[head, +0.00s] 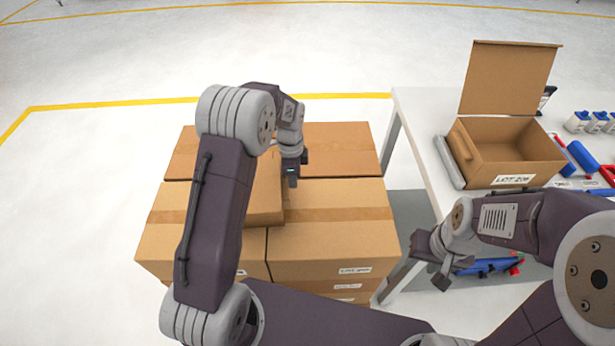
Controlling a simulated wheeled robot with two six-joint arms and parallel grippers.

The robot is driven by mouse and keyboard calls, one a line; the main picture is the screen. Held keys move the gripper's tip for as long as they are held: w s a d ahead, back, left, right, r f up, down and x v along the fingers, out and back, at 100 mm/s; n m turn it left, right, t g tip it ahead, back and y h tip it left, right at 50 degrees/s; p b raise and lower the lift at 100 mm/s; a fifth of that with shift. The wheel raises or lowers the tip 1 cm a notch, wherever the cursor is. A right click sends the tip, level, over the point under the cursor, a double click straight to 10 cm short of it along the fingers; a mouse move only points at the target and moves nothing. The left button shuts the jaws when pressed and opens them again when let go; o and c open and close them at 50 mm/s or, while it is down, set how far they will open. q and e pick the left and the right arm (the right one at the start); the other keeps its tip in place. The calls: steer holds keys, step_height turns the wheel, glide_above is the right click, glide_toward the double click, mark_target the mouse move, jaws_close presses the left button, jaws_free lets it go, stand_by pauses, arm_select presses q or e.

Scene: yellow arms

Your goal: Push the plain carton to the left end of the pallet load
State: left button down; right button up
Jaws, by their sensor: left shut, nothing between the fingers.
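The plain carton (265,192) is a small brown box lying on top of the pallet load (335,245), partly hidden behind my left arm. The load is a block of larger taped cartons, some with labels on their front. My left gripper (292,181) points down just right of the plain carton, shut and empty. I cannot tell whether it touches the carton. My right gripper (430,275) hangs low between the load and the table, away from the plain carton. Its fingers are too unclear to judge.
A white table (412,105) stands on the right with an open carton (505,150) marked with a lot label, bottles and blue and red items. The load's right part has bare top. Floor (75,210) left of the load is clear, with yellow lines.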

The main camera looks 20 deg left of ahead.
arm_select(q)
steer(key=s+a+p, duration=0.1)
steer(key=a, duration=0.4)
steer(key=s+a+p, duration=0.1)
steer(key=s+a, duration=0.1)
steer(key=a, duration=0.3)
steer(key=s+a+p, duration=0.1)
steer(key=a, duration=0.4)
steer(key=shift+s+r+p, duration=0.1)
steer(key=shift+s+p, duration=0.1)
steer(key=shift+p, duration=0.2)
steer(key=shift+s+a, duration=0.1)
steer(key=shift+a, duration=0.25)
steer(key=shift+d, duration=0.15)
steer(key=d, duration=0.1)
steer(key=w+d+p, duration=0.1)
steer(key=shift+d, duration=0.4)
steer(key=shift+w+d+r, duration=0.1)
steer(key=shift+d+r, duration=0.15)
steer(key=shift+r, duration=0.2)
steer(key=shift+w+d+r, duration=0.1)
steer(key=shift+d+r, duration=0.1)
steer(key=shift+r, duration=0.2)
step_height(320, 180, up, 7)
steer(key=shift+s+a+r+p, duration=0.1)
steer(key=shift+s+p, duration=0.05)
steer(key=shift+p, duration=0.25)
steer(key=shift+r, duration=0.5)
